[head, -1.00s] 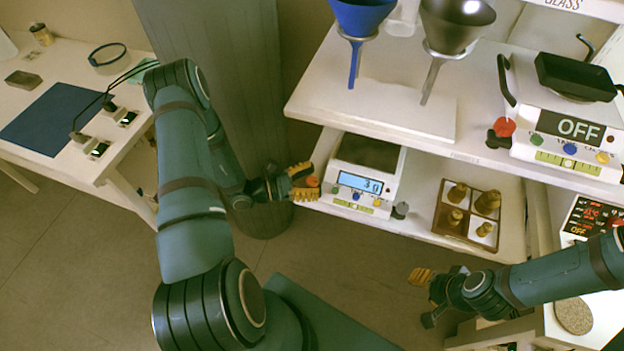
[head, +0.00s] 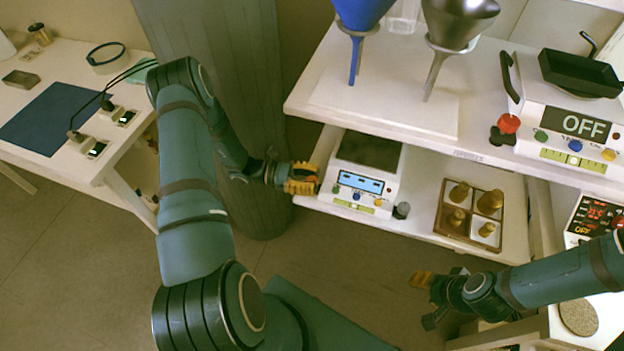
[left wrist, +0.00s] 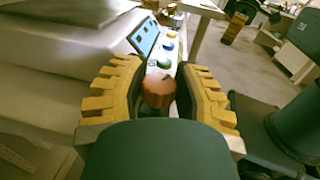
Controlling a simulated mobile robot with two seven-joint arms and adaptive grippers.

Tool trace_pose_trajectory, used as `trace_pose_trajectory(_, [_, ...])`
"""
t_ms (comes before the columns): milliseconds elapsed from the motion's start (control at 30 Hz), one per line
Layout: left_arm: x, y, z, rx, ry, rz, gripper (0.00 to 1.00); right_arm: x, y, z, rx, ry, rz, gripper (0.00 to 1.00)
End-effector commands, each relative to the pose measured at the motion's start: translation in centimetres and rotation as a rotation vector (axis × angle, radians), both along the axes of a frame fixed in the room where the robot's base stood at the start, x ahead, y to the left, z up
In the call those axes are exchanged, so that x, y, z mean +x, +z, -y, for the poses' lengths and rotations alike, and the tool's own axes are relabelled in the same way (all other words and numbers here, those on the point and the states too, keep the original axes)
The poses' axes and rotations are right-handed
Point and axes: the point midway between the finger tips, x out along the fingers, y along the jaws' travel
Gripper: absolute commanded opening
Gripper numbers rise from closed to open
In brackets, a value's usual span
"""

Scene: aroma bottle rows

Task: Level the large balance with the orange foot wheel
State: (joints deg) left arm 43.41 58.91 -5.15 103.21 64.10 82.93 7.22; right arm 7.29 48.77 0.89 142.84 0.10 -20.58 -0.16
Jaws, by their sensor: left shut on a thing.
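The balance (head: 368,182) with the orange foot wheel sits on the lower shelf in the head view. It is white with a dark pan, a lit blue display (head: 361,183) and a yellow-green level strip (head: 354,206); I cannot read its bubble. The orange foot wheel (left wrist: 158,90) shows between the yellow fingers in the left wrist view, and is hidden in the head view. My left gripper (head: 303,179) is shut on this wheel at the balance's front left corner. My right gripper (head: 428,297) hangs away from the balance, in front of the lower shelf; its opening is unclear.
A grey foot wheel (head: 402,210) stands at the balance's front right. A brown divided tray (head: 470,215) with several brass-coloured weights is to its right. Above, the upper shelf (head: 400,112) carries funnels and another balance (head: 570,135) reading OFF, with a red wheel (head: 509,123).

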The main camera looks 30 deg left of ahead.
Motion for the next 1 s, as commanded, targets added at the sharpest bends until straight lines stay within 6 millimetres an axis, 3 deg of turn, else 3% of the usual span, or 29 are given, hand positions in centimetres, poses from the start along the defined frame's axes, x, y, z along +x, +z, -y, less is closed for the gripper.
trace_pose_trajectory(267, [0.0,0.0,0.0,0.000,-0.002,0.000,0.00,0.0,0.0,0.0,0.000,0.000,0.000,0.47])
trace_pose_trajectory(300, [0.0,0.0,0.0,0.000,-0.002,0.001,0.43,0.0,0.0,0.0,0.000,0.000,0.000,0.47])
trace_pose_trajectory(367, [0.0,0.0,0.0,0.000,-0.001,0.001,0.63,0.0,0.0,0.0,0.000,0.000,0.000,0.47])
trace_pose_trajectory(767, [-0.2,0.0,-0.5,0.000,0.000,0.000,0.63,0.0,0.0,0.0,0.000,0.000,0.000,0.47])
trace_pose_trajectory(1000, [-1.6,-0.1,-4.2,0.003,0.004,0.000,0.63,0.0,0.0,0.0,0.000,0.000,0.000,0.47])
